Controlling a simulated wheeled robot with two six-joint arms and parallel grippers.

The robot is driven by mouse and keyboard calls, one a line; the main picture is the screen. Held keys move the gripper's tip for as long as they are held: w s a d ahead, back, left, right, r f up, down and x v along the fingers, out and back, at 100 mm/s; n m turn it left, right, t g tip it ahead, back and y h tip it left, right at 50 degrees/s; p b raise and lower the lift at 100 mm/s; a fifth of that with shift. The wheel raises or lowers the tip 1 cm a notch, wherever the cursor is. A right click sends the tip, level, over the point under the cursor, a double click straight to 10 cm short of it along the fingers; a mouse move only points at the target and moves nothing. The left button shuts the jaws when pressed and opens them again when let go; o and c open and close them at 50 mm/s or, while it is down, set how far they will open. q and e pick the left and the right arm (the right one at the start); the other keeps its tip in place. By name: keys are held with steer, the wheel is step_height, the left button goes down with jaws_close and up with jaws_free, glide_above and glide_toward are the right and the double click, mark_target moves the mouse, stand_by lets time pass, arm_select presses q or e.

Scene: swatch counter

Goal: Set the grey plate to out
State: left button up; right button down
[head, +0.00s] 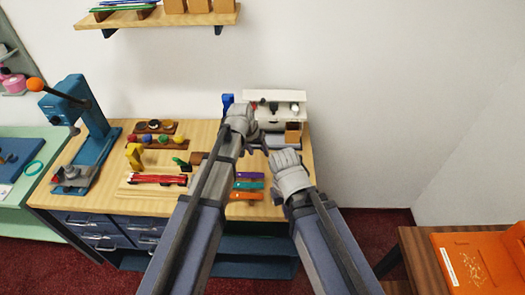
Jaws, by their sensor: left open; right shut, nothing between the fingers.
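A white box-like unit (285,97) with small dark and red parts stands at the back right of the wooden counter. A small greyish flat piece (276,141) shows low in front of it; I cannot tell for sure that it is the grey plate, nor its setting. My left gripper (257,139) is open in front of the unit and hides part of it. My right gripper (269,150) is shut and empty, just below and to the right of the left one. I cannot tell whether either touches anything.
The wooden counter (110,200) holds a blue lever press (90,120), a red item on a board (158,179), coloured knobs (147,139) and teal and orange strips (249,185). An orange case (480,262) lies on a table at lower right. A shelf (165,19) hangs above.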

arm_select(q)
steer(key=w+a+t, duration=0.1)
steer(key=w, duration=0.6)
steer(key=shift+n+h, duration=0.3)
steer(key=shift+h, duration=0.1)
steer(key=b+x, duration=0.7)
steer(key=shift+s+f, duration=0.15)
steer(key=shift+f, duration=0.15)
jaws_close()
stand_by(0.6)
